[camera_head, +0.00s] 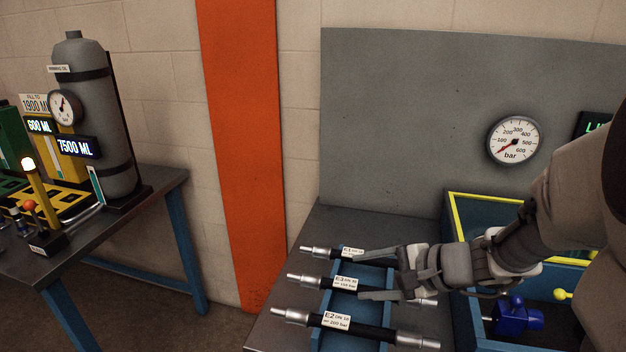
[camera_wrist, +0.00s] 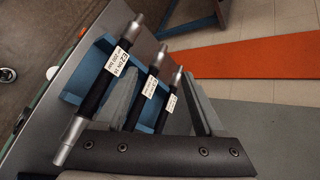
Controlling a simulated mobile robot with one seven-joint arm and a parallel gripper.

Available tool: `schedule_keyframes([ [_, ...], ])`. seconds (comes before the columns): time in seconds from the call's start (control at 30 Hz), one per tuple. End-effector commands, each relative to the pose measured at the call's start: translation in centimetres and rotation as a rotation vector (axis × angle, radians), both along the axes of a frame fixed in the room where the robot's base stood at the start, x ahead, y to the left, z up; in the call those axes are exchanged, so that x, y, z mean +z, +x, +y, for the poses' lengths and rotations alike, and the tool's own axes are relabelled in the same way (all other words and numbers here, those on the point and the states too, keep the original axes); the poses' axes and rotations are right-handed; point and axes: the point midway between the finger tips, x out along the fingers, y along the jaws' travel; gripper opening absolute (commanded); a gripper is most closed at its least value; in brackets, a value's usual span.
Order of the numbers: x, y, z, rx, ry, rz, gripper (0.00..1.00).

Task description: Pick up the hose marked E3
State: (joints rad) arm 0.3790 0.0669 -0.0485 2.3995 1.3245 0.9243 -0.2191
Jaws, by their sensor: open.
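Three black hoses with silver end fittings and white labels lie side by side across a blue rack. The nearest hose (camera_head: 372,331) is marked E2, 200 bar; it also shows in the wrist view (camera_wrist: 93,97). My gripper (camera_head: 378,275) is open over the right part of the rack. In the wrist view its fingers (camera_wrist: 165,75) stand apart, with the middle hose (camera_wrist: 153,72) and far hose (camera_wrist: 174,84) appearing between them.
The blue rack (camera_head: 345,308) stands on a grey bench against a grey panel with a pressure gauge (camera_head: 513,140). A yellow-edged blue bin (camera_head: 450,215) holding a blue part (camera_head: 520,313) is at the right. Another bench with a grey cylinder (camera_head: 85,110) is at the left.

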Motion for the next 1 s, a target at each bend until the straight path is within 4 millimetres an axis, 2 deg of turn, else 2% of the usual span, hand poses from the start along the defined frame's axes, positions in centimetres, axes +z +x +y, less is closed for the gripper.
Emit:
schedule_keyframes([
  [0.03, -1.2, 1.2, -1.3, -0.078, 0.043, 0.012, 0.7],
  [0.1, -2.2, 2.5, -3.0, -0.172, 0.088, 0.018, 0.7],
  [0.2, -3.2, 3.7, -4.8, -0.269, 0.131, 0.024, 0.7],
  [0.3, -3.8, 4.3, -5.8, -0.322, 0.154, 0.027, 0.7],
  [0.47, -5.6, 4.5, -6.2, -0.342, 0.163, 0.029, 0.7],
  [0.8, -11.8, 4.5, -6.1, -0.338, 0.163, 0.03, 0.7],
  [1.0, -13.1, 6.0, -5.0, -0.335, 0.16, 0.027, 0.7],
])
